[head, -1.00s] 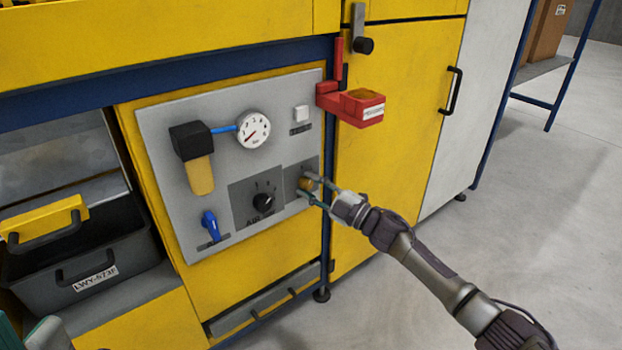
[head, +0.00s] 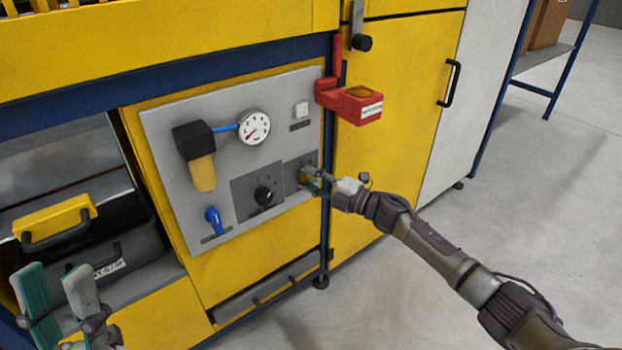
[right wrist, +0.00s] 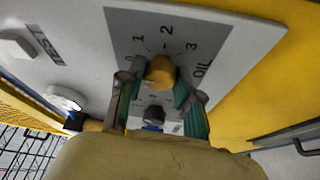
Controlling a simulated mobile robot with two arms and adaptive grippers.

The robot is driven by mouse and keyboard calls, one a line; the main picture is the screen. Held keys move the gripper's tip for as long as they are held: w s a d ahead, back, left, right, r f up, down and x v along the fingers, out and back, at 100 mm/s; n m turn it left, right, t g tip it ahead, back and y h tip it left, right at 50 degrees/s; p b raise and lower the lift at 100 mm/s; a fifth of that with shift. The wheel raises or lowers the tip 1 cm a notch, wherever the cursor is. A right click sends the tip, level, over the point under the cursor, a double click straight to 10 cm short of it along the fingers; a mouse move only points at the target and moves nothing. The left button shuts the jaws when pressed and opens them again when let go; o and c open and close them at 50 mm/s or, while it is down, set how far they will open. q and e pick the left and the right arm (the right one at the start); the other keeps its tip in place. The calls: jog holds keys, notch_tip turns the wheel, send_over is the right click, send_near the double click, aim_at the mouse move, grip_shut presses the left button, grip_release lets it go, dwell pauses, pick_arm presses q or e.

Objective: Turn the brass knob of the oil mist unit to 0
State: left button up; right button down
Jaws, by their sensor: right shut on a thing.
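The brass knob (right wrist: 161,72) sits on a dark plate (right wrist: 188,20) marked 0, 1, 2, 3 and OIL. In the head view the knob (head: 303,177) is at the panel's right edge, partly hidden by my right gripper. My right gripper (right wrist: 158,88) is shut on the knob, with one finger on each side of it. I cannot make out which number the knob points to. My left gripper (head: 62,287) is at the lower left of the head view, open and empty, its fingers apart in front of the dark box.
A black AIR knob (head: 264,196) is left of the brass knob. The panel also carries a blue valve lever (head: 213,220), a pressure gauge (head: 254,127) and a yellow-bowled filter (head: 202,172). A red holder (head: 350,103) juts out above my right gripper.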

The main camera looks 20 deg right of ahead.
jog(key=shift+f, duration=0.1)
jog(key=c, duration=0.8)
grip_release()
jog(key=shift+o, duration=0.2)
jog(key=r+v, duration=0.1)
jog(key=v, duration=1.1)
jog(key=shift+f, duration=0.4)
